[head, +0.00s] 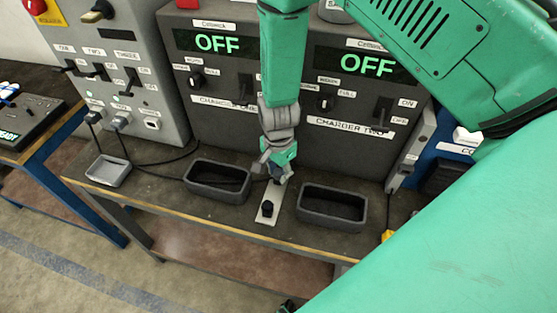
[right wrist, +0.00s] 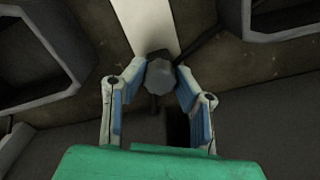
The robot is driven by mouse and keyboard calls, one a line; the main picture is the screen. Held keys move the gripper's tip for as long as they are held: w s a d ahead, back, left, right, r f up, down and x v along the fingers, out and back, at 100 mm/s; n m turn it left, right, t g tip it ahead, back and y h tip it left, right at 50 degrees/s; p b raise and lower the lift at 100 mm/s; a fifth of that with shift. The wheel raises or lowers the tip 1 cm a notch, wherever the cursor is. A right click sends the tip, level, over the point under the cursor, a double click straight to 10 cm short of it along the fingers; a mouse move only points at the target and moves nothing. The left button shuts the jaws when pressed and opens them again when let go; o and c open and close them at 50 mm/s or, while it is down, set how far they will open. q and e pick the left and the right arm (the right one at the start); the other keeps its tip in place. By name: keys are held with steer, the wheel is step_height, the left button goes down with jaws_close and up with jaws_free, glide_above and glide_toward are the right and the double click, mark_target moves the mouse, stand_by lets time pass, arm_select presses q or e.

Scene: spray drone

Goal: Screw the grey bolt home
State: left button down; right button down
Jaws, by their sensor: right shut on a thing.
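The grey bolt (right wrist: 160,75) shows in the right wrist view as a faceted grey head, seen end-on. My right gripper (right wrist: 160,82) has a finger on each side of it and is shut on it. In the head view the same gripper (head: 279,174) points down at the far end of a pale plate (head: 265,220) on the bench. The gripper hides the bolt there, and I cannot tell how deep it sits. I see no left gripper.
A dark bin (head: 217,194) stands left of the plate and another dark bin (head: 332,220) right of it. A black knob-like piece (head: 267,208) stands on the plate. Behind are charger panels (head: 222,70) reading OFF. A small grey tray (head: 108,171) lies at the left.

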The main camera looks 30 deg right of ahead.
steer(key=shift+w, duration=0.1)
steer(key=m+p, duration=0.1)
steer(key=m, duration=0.1)
steer(key=shift+r+m, duration=0.15)
steer(key=shift+m, duration=0.25)
steer(key=m+p, duration=0.1)
steer(key=m, duration=0.3)
steer(key=shift+p, duration=0.35)
steer(key=m+p, duration=0.1)
steer(key=m, duration=0.3)
steer(key=m+p, duration=0.1)
steer(key=m, duration=0.1)
steer(key=shift+m, duration=0.4)
steer(key=shift+w+m+p, duration=0.1)
steer(key=shift+m+p, duration=0.25)
steer(key=shift+m, duration=0.35)
